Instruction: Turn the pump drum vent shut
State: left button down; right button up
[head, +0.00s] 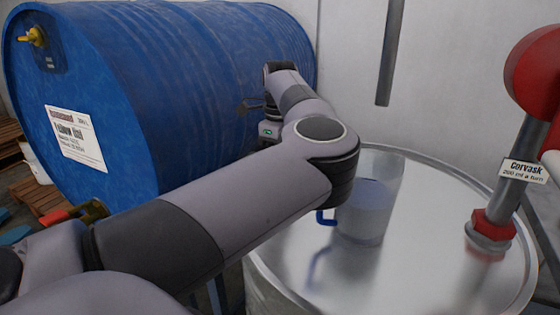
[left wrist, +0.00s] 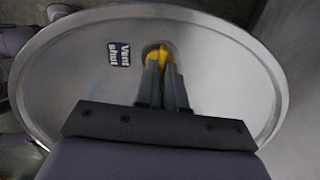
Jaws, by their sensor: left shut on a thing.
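In the left wrist view my left gripper (left wrist: 162,68) is shut on a yellow vent handle (left wrist: 160,54) set in a round metal drum lid (left wrist: 215,70). A dark label (left wrist: 119,54) reading "Vent shut" is left of the handle. The handle's lower part is hidden between the fingers. In the head view my left arm crosses the middle and hides the vent and my fingertips. A silver drum top (head: 420,265) with a grey and red pump (head: 510,190) stands at the right; its tag reads "Corvask". My right gripper is not in view.
A clear jug (head: 368,205) with a blue handle stands on the silver drum top, close to my arm. A large blue drum (head: 180,75) with a yellow tap (head: 34,37) lies behind my arm. Wooden pallets (head: 38,192) are at the left.

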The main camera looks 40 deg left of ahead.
pick_arm(q)
jog(key=m, duration=0.8)
jog(key=shift+m, duration=0.4)
jog(key=m, duration=0.4)
jog(key=shift+m+b, duration=0.3)
jog(key=shift+m, duration=1.8)
jog(key=c, duration=1.2)
grip_release()
